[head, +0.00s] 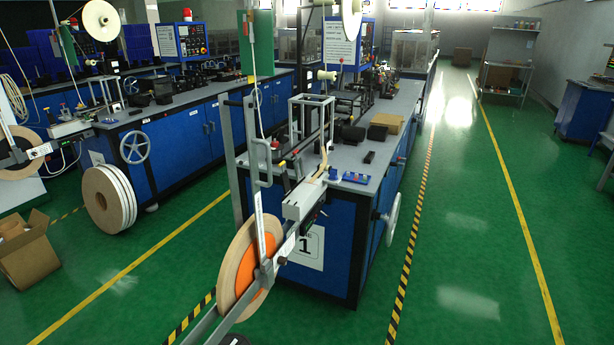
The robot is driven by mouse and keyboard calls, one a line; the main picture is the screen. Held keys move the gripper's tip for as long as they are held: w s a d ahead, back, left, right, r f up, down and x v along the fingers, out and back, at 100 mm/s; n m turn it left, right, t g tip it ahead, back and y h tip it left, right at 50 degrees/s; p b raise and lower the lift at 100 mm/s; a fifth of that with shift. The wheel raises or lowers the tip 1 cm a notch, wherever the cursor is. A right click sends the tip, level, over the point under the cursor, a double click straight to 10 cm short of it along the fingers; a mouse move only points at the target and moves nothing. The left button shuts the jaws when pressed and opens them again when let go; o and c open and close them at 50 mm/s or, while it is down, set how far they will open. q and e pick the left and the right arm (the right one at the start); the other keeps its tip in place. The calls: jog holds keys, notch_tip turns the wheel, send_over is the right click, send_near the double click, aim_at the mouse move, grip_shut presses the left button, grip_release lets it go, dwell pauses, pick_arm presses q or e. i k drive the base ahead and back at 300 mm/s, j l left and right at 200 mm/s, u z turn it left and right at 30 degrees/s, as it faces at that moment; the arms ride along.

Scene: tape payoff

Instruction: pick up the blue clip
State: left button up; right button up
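A small blue object (333,173), which looks like the blue clip, lies on the grey top of the blue workbench (385,165), near its front end. It is too small in the head view to make out its shape. A flat blue piece (356,178) with small coloured spots lies just to its right. Neither of my grippers shows in the head view.
A large tape reel (238,270) with an orange centre sits on a metal arm in front of the bench. A handwheel (392,218) sticks out at the bench's right side. Green floor (470,240) is open to the right. A cardboard box (28,250) stands at left.

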aim_at(333, 173)
jog(key=u, duration=1.7)
jog(key=k+l+u, duration=0.1)
jog(key=l+u, duration=0.3)
jog(key=l, duration=1.25)
jog(key=k+l, duration=0.15)
jog(key=l, duration=1.3)
jog(key=k, duration=0.05)
